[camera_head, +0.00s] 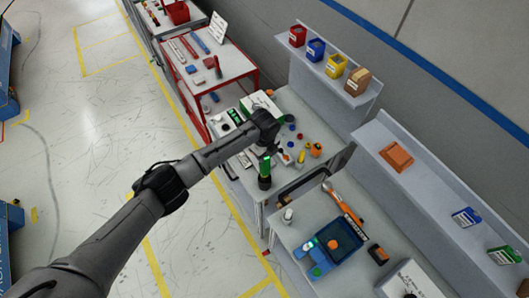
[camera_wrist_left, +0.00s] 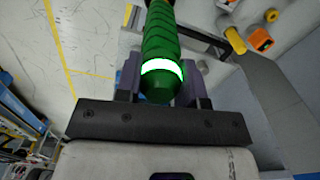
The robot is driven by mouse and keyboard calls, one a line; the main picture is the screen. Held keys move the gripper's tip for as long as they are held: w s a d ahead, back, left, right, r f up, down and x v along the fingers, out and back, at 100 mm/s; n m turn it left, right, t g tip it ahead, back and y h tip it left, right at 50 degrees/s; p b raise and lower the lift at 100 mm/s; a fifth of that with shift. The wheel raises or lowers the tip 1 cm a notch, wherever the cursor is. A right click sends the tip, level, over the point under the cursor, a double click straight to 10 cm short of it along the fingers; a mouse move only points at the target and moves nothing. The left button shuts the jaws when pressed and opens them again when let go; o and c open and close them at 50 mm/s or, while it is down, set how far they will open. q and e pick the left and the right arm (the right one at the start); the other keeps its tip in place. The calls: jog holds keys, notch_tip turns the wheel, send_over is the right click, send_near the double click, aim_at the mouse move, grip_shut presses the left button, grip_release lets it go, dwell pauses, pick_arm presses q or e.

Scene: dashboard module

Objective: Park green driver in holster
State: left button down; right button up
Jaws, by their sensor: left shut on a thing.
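The green driver (camera_head: 265,166) hangs roughly upright below my left gripper (camera_head: 266,149) in the head view, near the workbench's front edge. In the left wrist view, the ribbed green handle (camera_wrist_left: 160,42) with a glowing ring lies between the two fingers. The left gripper is shut on it. A dark cylindrical part (camera_head: 264,183) shows just under the green in the head view; I cannot tell if it is the driver's lower body or a holster. No holster can be made out for certain. My right gripper is not in view.
The workbench (camera_head: 319,133) holds several small coloured parts beside the gripper. A blue tool tray (camera_head: 344,236) and an orange-handled tool (camera_head: 342,201) lie on the nearer bench. A red cart (camera_head: 235,70) stands behind. Shelves with bins line the wall.

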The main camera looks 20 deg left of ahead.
pick_arm(q)
jog(key=shift+f, duration=0.3)
jog(key=c, duration=0.9)
grip_release()
jog(key=shift+o, duration=1.3)
jog(key=shift+f, duration=0.1)
notch_tip(320, 180, up, 12)
jog(key=shift+r+b, duration=0.15)
jog(key=shift+b, duration=1.05)
jog(key=shift+r, duration=0.85)
